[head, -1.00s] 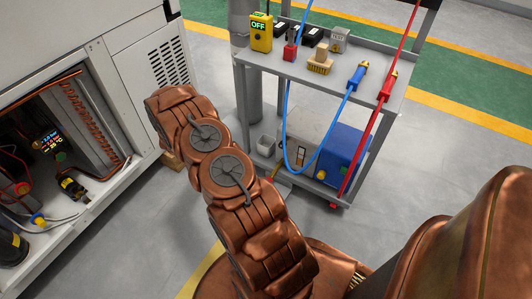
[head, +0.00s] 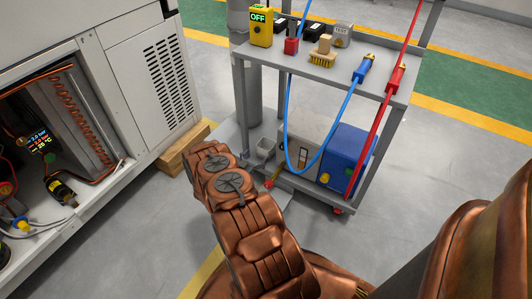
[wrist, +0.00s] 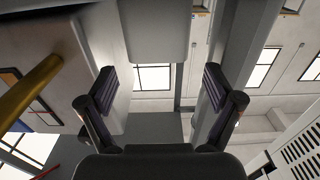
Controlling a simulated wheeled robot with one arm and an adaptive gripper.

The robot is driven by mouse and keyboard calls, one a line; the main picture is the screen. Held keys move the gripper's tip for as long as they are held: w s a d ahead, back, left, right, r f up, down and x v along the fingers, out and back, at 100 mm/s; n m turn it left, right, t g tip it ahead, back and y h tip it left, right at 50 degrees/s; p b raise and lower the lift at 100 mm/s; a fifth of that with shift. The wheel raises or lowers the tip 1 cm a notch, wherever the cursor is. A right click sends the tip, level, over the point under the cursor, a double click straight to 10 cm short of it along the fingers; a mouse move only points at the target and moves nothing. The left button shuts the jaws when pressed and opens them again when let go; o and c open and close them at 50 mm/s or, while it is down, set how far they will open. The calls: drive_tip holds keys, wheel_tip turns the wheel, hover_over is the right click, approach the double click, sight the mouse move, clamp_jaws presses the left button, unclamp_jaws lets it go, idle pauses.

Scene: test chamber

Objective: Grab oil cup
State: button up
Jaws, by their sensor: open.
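The gripper itself is hidden there. In the wrist view my gripper (wrist: 160,88) is open, with its two dark ribbed fingers wide apart. A pale grey block shape shows above and between the fingers; I cannot tell whether it is the cup.
The grey cart (head: 300,65) carries a yellow meter (head: 261,27), a brush (head: 322,55) and blue and red cable plugs on top. A blue unit (head: 346,158) fills the lower shelf's right. An open white cabinet (head: 150,75) and wooden block (head: 183,150) stand left.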

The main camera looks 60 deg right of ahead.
sight(262, 150)
drive_tip(key=shift+d+r+b, duration=0.2)
drive_tip(key=shift+d+b, duration=1.3)
drive_tip(key=shift+d, duration=1.95)
drive_tip(key=c, duration=0.9)
